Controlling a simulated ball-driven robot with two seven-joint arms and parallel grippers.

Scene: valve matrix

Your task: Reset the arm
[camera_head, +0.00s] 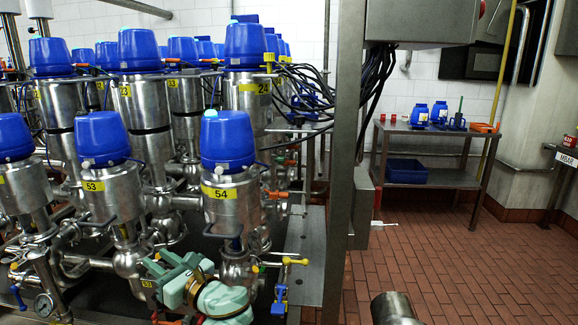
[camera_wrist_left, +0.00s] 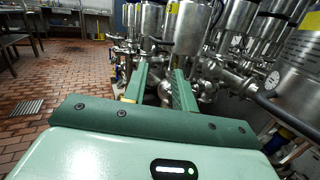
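My left gripper (camera_head: 170,263) is pale green and shows low in the head view, in front of the lower valve pipes. In the left wrist view its two green fingers (camera_wrist_left: 160,72) stand apart with a clear gap. Nothing is held between them. Steel pipes and valve bodies lie beyond the fingertips; I cannot tell whether anything touches them. My left forearm is mostly cut off by the bottom edge of the head view. My right gripper is not in view.
Blue-capped steel valves, including valve 54 (camera_head: 230,205) and valve 53 (camera_head: 112,200), crowd the left half. A steel post (camera_head: 343,160) stands right of them. A side table (camera_head: 437,133) holds blue containers. The tiled floor (camera_head: 470,270) at right is largely open.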

